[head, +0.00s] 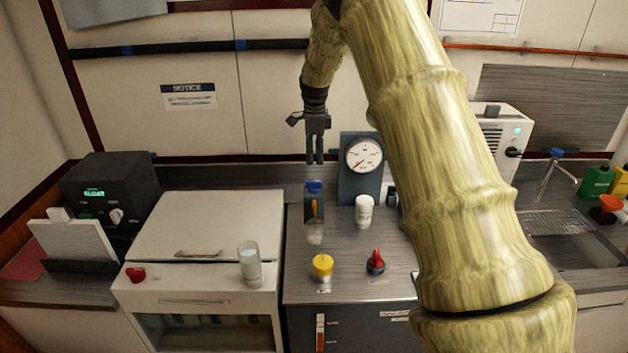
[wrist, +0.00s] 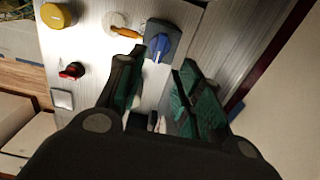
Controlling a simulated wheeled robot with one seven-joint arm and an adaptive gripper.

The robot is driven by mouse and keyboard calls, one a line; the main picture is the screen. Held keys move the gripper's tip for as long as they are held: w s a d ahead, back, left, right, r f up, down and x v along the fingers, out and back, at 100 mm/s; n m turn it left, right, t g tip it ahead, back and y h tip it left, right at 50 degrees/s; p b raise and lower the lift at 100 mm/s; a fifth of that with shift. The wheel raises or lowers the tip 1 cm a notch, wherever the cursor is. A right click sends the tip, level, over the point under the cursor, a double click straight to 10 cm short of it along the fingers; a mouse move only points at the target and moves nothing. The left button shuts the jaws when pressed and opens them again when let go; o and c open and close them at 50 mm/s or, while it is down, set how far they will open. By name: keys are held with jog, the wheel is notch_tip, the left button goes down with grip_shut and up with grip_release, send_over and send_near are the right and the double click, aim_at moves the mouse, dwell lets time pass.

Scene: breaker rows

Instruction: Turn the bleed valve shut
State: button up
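A blue knob (head: 314,187) sits on a dark plate on the grey counter, with an orange handle (head: 314,208) just in front. In the wrist view the blue knob (wrist: 158,47) lies just beyond the fingertips, with the orange handle (wrist: 127,33) beside it. A yellow knob (head: 322,265) and a red knob on a black base (head: 376,262) stand nearer the front edge. No readable label tells which is the bleed valve. My gripper (head: 315,161) points down above and behind the blue knob, open and empty; its spread fingers show in the wrist view (wrist: 155,68).
A gauge (head: 364,156) on a dark stand and a white-capped container (head: 364,212) stand right of the blue knob. A glass (head: 249,264) stands on the white cabinet at left. My arm hides part of the counter at right.

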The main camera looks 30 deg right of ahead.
aim_at(314, 181)
notch_tip(314, 181, down, 10)
jog(key=p, duration=0.3)
jog(key=shift+a+r, duration=0.1)
jog(key=shift+c, duration=0.2)
grip_shut()
